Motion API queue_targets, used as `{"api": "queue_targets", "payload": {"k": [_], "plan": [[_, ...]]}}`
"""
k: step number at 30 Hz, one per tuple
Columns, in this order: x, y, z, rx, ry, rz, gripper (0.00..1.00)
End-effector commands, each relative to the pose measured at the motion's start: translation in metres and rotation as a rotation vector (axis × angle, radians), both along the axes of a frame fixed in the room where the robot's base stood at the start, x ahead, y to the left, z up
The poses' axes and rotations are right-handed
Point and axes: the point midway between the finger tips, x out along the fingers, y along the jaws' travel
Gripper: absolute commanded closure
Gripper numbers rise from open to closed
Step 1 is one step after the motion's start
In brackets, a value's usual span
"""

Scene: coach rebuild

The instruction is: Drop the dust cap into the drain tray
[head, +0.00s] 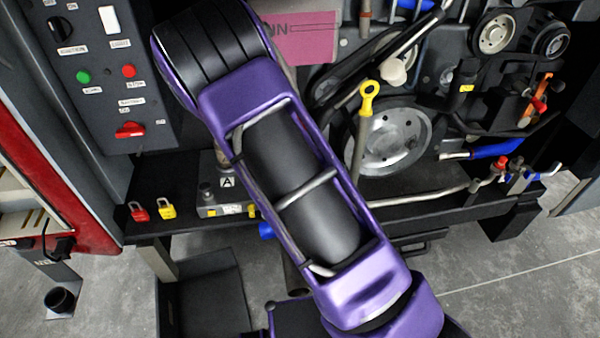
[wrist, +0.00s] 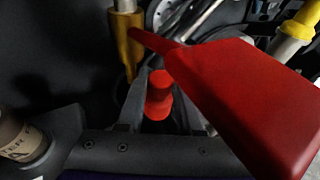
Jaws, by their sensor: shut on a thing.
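In the wrist view, my gripper (wrist: 160,104) is shut on a small red ribbed piece (wrist: 158,92), which appears to be the dust cap. It sits between the two dark fingers. A large red wedge-shaped part (wrist: 245,95) on the right partly hides the right finger. In the head view my purple arm hides the gripper and the cap. A dark, low-walled box (head: 205,298) on the floor at lower left may be the drain tray. I cannot tell whether the dark area in the wrist view is that tray.
A brass fitting (wrist: 127,45) stands close beyond the fingers. A yellow-topped part (wrist: 298,28) is at the right. In the head view, red and yellow padlocks (head: 152,212) are at the shelf's front, and a yellow-ringed dipstick (head: 368,92) stands before a pulley (head: 392,140).

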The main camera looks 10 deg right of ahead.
Motion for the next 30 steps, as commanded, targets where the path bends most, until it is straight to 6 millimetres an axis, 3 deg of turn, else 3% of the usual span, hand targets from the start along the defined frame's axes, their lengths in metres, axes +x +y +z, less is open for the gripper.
{"api": "queue_targets", "payload": {"k": [12, 26, 27, 30], "plan": [[0.000, 0.000, -0.049, -0.002, 0.001, 0.002, 1.00], [0.000, 0.000, -0.057, -0.001, -0.001, 0.000, 1.00], [0.000, 0.000, -0.057, -0.001, -0.001, 0.000, 0.63], [0.000, 0.000, -0.057, 0.000, 0.000, 0.000, 0.45]]}}
